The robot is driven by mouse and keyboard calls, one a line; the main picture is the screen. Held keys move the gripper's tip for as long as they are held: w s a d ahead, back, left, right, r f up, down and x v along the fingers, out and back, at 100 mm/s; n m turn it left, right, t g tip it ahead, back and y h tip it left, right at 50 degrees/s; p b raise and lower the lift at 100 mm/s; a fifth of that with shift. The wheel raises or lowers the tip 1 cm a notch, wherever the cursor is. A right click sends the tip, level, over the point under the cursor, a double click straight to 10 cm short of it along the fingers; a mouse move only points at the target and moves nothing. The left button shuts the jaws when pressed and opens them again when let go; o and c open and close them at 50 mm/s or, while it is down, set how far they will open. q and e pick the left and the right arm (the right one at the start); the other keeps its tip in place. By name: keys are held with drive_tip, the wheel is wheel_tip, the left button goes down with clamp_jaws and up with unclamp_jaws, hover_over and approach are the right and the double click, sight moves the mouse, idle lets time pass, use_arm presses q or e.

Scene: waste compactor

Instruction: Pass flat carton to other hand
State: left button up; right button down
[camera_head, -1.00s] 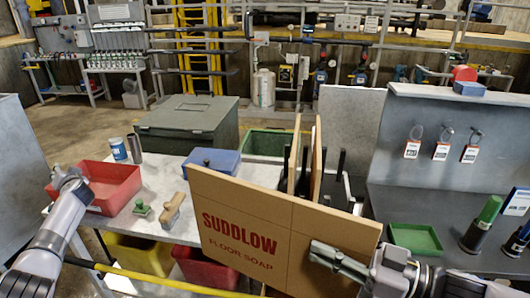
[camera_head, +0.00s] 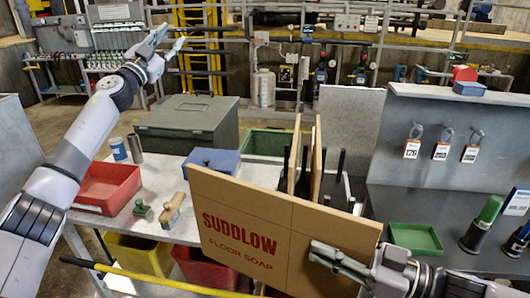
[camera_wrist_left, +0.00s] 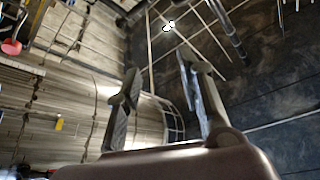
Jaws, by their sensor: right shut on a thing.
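The flat carton (camera_head: 255,215) is a brown board printed "SUDDLOW FLOOR SOAP" in red. It stands upright in the middle of the head view, in front of the table. My right gripper (camera_head: 325,256) is shut on its lower right part. My left gripper (camera_head: 172,45) is raised at the upper left, well apart from the carton, open and empty. In the left wrist view its two fingers (camera_wrist_left: 160,105) are spread with nothing between them. The carton does not show in the left wrist view.
A red bin (camera_head: 106,188), a blue box (camera_head: 212,161), a brush (camera_head: 173,209) and a dark green case (camera_head: 188,125) are on or by the table. More flat boards (camera_head: 317,160) stand behind the carton. A yellow bar (camera_head: 140,278) runs low in front.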

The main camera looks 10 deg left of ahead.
use_arm(q)
drive_tip(key=s+d+r+m+g+h, duration=0.2)
drive_tip(key=d+m+g+h, duration=0.25)
drive_tip(key=d, duration=0.55)
drive_tip(key=s+d+r+m+g+h, duration=0.1)
drive_tip(key=s+d+m+g+h, duration=0.25)
drive_tip(key=d+h, duration=0.45)
drive_tip(key=s+d+f+m+g+y, duration=0.1)
drive_tip(key=s+d+m+g, duration=0.2)
drive_tip(key=d, duration=0.4)
drive_tip(key=s+d+f+m+g+y, duration=0.15)
drive_tip(key=s+d+g, duration=0.25)
drive_tip(key=d, duration=0.4)
drive_tip(key=g+y, duration=0.8)
drive_tip(key=y, duration=0.5)
approach(274, 211)
drive_tip(key=shift+w+a+r, duration=0.25)
drive_tip(key=shift+w+r, duration=0.2)
drive_tip(key=shift+w, duration=0.1)
drive_tip(key=shift+s+a+f, duration=0.1)
drive_tip(key=shift+a+f, duration=0.05)
drive_tip(key=shift+f, duration=0.1)
drive_tip(key=f, duration=0.3)
drive_tip(key=d+f, duration=0.1)
drive_tip(key=f, duration=0.7)
drive_tip(key=shift+s+d+f, duration=0.2)
drive_tip(key=shift+d, duration=0.2)
drive_tip(key=shift+c, duration=0.5)
